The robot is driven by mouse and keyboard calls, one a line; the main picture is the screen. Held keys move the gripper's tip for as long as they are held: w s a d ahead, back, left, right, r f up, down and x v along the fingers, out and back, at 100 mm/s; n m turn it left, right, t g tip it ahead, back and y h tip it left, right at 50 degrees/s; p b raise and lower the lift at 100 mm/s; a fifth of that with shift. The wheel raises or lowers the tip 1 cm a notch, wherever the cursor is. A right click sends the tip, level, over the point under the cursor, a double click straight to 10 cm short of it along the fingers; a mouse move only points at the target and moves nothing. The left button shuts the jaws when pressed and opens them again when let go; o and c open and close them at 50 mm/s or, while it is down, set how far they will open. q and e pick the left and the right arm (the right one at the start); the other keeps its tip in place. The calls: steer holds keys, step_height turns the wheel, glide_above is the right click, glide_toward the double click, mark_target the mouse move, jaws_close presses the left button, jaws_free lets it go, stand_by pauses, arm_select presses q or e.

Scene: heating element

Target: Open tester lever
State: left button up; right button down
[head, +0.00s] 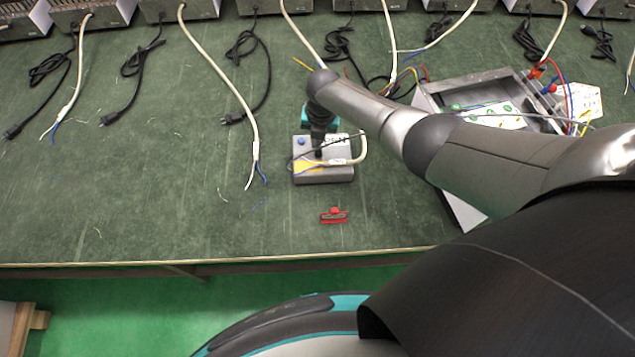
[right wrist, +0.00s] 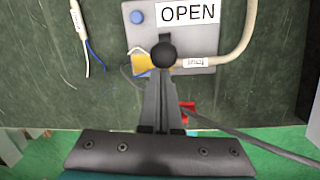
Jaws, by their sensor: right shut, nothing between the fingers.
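The tester (head: 335,175) is a grey box with a blue button, near the front middle of the table in the head view. In the right wrist view its top (right wrist: 205,35) carries a white label reading OPEN. A black ball knob (right wrist: 164,54), apparently the lever's end, stands over the box. My right gripper (right wrist: 162,76) is shut and empty, its fingertips right at the knob; I cannot tell whether they touch. In the head view my right gripper (head: 318,152) points down onto the tester, partly hiding its top. My left gripper is not in view.
A white cable (head: 346,161) with a tag lies across the tester. A red clip-like part (head: 334,215) lies in front of it. A metal tray (head: 480,88) stands to the right. Power cords and grey units line the back.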

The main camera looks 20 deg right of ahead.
steer(key=shift+w+d+r+b, duration=0.2)
steer(key=shift+w+d+b, duration=0.05)
steer(key=shift+w+b, duration=0.35)
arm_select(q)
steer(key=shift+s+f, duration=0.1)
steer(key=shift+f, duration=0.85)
arm_select(e)
steer(key=shift+w+d+r, duration=0.1)
steer(key=shift+w, duration=0.3)
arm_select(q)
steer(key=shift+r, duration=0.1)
arm_select(e)
steer(key=shift+r, duration=0.1)
